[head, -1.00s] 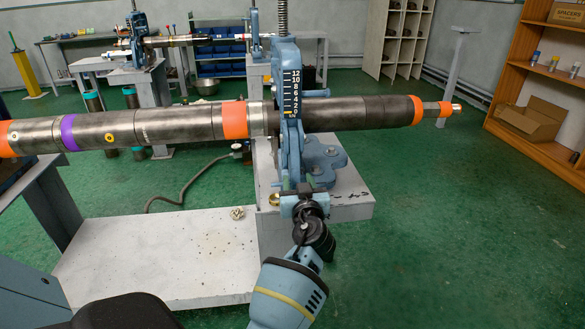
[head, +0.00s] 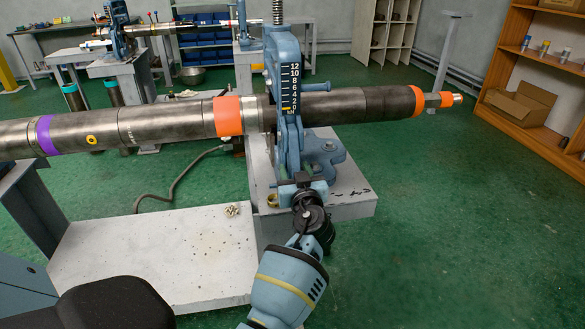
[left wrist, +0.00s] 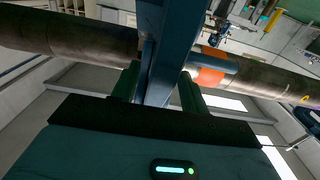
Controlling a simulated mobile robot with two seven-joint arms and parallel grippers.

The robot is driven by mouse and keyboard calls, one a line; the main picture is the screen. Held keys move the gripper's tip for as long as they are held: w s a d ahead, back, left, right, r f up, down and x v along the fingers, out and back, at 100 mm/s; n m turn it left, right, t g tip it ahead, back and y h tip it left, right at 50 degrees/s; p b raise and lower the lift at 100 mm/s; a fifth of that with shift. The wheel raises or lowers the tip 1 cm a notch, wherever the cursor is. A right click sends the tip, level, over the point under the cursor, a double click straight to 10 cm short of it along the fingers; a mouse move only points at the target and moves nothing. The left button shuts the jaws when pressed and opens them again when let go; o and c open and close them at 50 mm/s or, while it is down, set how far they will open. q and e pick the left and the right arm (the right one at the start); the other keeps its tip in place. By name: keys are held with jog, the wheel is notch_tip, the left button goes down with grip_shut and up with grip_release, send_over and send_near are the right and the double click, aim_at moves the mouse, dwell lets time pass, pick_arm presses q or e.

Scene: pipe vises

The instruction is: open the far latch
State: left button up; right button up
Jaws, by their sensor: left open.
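A blue pipe vise (head: 284,110) with a force scale clamps a long steel pipe (head: 160,122) above a white stand. My left gripper (head: 302,181) is open at the lower front of this vise, below the pipe. In the left wrist view its two green fingers (left wrist: 160,88) stand on either side of a blue vise bar (left wrist: 166,45). I cannot tell if they touch it. The far latch cannot be told apart clearly from the other blue vise parts. My right gripper is not in view.
The white stand (head: 150,262) carries a small pale lump (head: 232,210) and a brass ring (head: 272,200). A second vise (head: 118,30) stands on a bench behind. A wooden shelf (head: 510,70) holds a cardboard box (head: 515,104) at right. The green floor at right is clear.

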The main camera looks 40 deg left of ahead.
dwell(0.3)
pick_arm(q)
grip_shut()
jog(key=shift+r, duration=0.1)
